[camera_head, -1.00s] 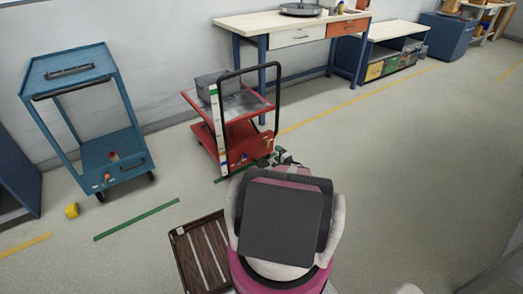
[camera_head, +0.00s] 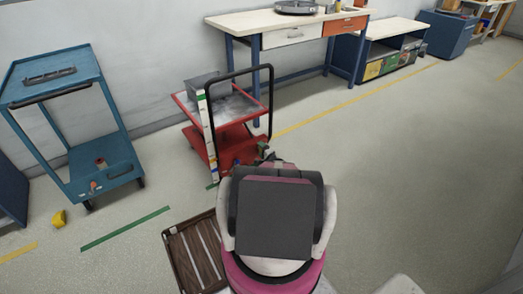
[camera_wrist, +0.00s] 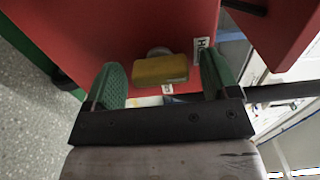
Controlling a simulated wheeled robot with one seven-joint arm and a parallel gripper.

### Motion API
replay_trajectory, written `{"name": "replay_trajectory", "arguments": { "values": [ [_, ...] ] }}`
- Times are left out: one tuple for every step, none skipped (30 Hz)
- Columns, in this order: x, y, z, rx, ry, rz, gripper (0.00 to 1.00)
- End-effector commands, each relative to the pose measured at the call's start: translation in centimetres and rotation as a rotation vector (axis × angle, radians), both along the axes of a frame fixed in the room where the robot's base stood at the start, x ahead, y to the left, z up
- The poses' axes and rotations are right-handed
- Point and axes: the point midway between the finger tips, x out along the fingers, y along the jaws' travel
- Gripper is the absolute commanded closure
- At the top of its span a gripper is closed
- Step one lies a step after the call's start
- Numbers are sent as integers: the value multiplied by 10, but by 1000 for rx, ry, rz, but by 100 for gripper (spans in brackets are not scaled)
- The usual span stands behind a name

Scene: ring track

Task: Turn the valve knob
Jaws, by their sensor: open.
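The valve knob (camera_wrist: 160,69) is a yellow bar-shaped handle on a grey round mount, on the red panel (camera_wrist: 130,25) in the wrist view. My gripper (camera_wrist: 162,60) is open, its two green ribbed fingers on either side of the knob, with a visible gap on each side. The knob lies nearer the middle between the fingers, and I see no contact. In the head view the red cart (camera_head: 232,137) stands ahead, and my arm hides most of the gripper. I cannot make out the knob there.
A blue cart (camera_head: 103,155) stands at the left, with a small yellow object (camera_head: 59,219) on the floor near it. A workbench (camera_head: 250,22) stands along the wall behind the red cart. A brown slatted tray (camera_head: 180,262) is beside me. Floor at the right is clear.

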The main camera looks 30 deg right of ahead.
Motion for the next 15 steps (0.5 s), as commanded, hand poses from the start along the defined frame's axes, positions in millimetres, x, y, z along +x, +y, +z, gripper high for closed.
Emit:
{"name": "replay_trajectory", "arguments": {
  "values": [
    [0, 0, 0, 0, 0, 0, 19],
    [0, 0, 0, 0, 0, 0, 19],
    [0, 0, 0, 0, 0, 0, 19],
    [0, 0, 0, 0, 0, 0, 19],
    [0, 0, 0, 0, 0, 0, 26],
    [0, 0, 0, 0, 0, 0, 39],
    [0, 0, 0, 0, 0, 0, 48],
    [0, 0, 0, 0, 0, 0, 58],
    [0, 0, 0, 0, 0, 1, 69],
    [0, 0, 0, 0, 0, 1, 69],
    [0, 0, 0, 0, 0, 1, 69],
    [0, 0, 0, 0, 0, 1, 69],
    [0, 0, 0, 0, 0, 1, 68],
    [0, 0, 0, 1, 0, 1, 68],
    [0, 0, 0, 4, 0, 1, 68]
  ]
}}
